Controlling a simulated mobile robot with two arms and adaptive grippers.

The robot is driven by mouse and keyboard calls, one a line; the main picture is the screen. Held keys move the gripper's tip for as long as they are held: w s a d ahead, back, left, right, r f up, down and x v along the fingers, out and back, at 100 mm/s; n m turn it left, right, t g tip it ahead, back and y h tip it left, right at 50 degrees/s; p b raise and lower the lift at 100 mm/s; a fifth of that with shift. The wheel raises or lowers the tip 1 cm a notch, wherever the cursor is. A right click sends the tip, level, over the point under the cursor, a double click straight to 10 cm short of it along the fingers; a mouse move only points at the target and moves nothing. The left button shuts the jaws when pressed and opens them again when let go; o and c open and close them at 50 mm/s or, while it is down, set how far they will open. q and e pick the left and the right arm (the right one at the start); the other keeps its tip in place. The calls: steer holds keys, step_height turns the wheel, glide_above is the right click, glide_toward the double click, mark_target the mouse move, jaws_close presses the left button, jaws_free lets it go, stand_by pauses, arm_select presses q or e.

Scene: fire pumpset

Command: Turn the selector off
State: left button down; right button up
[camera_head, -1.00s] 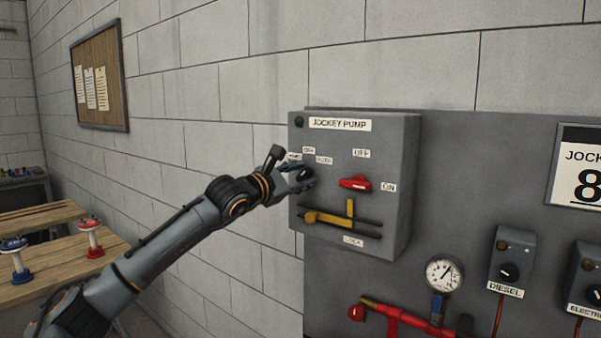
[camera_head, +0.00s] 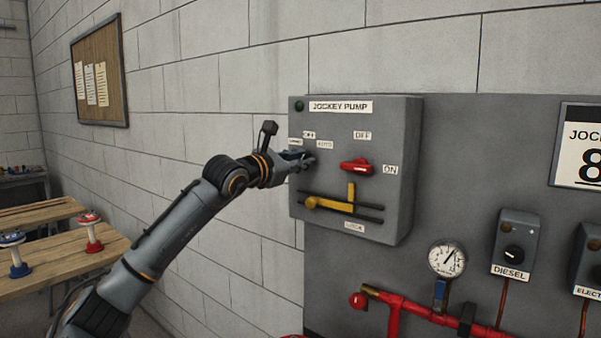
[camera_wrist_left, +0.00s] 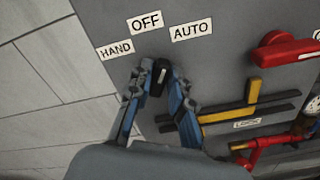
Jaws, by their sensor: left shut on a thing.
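The black selector knob (camera_wrist_left: 159,78) is on the grey jockey pump box (camera_head: 396,215), below the labels HAND, OFF and AUTO. In the left wrist view its white mark points up, slightly right, between the OFF label (camera_wrist_left: 145,22) and the AUTO label (camera_wrist_left: 191,29). My left gripper (camera_wrist_left: 160,84) is shut on the knob, a finger on each side. In the head view my left gripper (camera_head: 304,160) covers most of the knob at the box's left side. My right gripper is in neither view.
A red rotary handle (camera_head: 357,167) sits just right of the gripper, by OFF and ON labels. A yellow lock lever (camera_head: 330,204) is below it. A gauge (camera_head: 447,259), red pipes and the diesel box (camera_head: 515,245) are farther right.

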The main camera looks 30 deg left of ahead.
arm_select(q)
steer(key=shift+a+n+b, duration=0.1)
steer(key=shift+n+b, duration=1.85)
steer(key=shift+n, duration=1.25)
steer(key=c, duration=1.3)
jaws_free()
steer(key=shift+c, duration=0.2)
steer(key=s, duration=1.2)
steer(key=shift+a, duration=0.45)
steer(key=shift+w, duration=0.1)
